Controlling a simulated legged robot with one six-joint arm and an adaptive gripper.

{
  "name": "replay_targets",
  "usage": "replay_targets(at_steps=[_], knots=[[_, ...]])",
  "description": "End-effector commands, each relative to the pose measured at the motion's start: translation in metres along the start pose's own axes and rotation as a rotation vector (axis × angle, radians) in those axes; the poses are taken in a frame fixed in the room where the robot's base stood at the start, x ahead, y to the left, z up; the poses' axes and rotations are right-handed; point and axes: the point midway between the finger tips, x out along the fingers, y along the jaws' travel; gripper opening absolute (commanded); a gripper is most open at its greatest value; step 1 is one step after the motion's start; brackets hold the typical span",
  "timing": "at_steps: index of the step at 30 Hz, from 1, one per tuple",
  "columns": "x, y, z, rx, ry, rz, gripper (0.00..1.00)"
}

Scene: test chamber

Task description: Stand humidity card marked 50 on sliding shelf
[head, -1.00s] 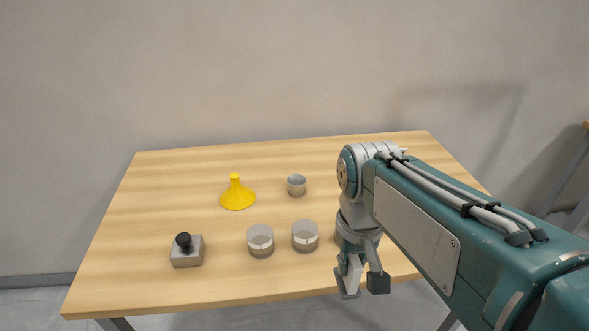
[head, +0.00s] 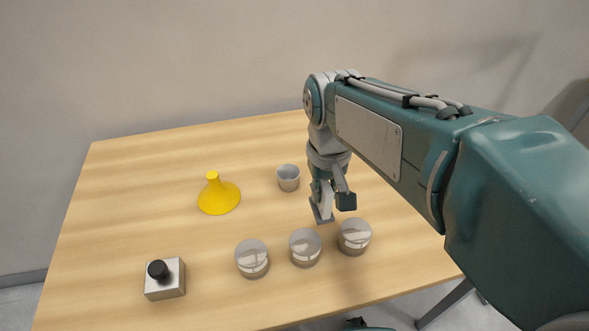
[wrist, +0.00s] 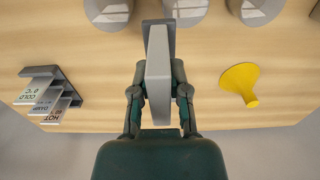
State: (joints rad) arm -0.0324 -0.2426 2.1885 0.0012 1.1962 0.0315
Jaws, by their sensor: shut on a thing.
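My gripper (head: 330,198) is shut on a light grey, card-like piece with a flat grey foot, above the table just beyond the jars. In the wrist view this piece (wrist: 158,75) shows between the fingers as a narrow grey shape; no marking on it is visible. At the left of the wrist view, several labelled cards (wrist: 50,102) stand close together by a grey bar. I read COLD 0°C, DAMP and HOT; the smaller figures are unclear. My arm hides this group in the head view. I cannot tell whether it includes the sliding shelf.
Three clear-topped jars (head: 305,247) stand in a row near the table's front. A grey box with a black knob (head: 165,280) is at front left. A yellow funnel (head: 218,195) and a small grey cup (head: 288,178) stand farther back. The left of the wooden table (head: 120,195) is mostly clear.

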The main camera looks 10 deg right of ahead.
Motion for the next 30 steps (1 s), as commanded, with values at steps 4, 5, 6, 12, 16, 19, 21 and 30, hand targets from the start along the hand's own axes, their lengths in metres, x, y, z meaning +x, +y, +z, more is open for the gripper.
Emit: replay_targets(at_steps=[4, 5, 6, 12, 16, 19, 21, 30], knots=[[0.013, -0.002, -0.027, 0.000, -0.003, 0.000, 0.00], [0.015, -0.002, -0.033, 0.000, -0.003, 0.000, 0.00], [0.018, -0.002, -0.039, 0.000, -0.004, 0.000, 0.00], [0.039, -0.004, -0.072, 0.000, -0.004, 0.000, 0.00], [0.061, -0.005, -0.090, 0.000, -0.004, 0.000, 0.00], [0.074, -0.006, -0.101, 0.000, -0.002, 0.000, 0.00], [0.079, -0.006, -0.106, 0.000, -0.002, 0.000, 0.00], [0.108, -0.007, -0.113, 0.000, -0.004, 0.000, 0.00]])
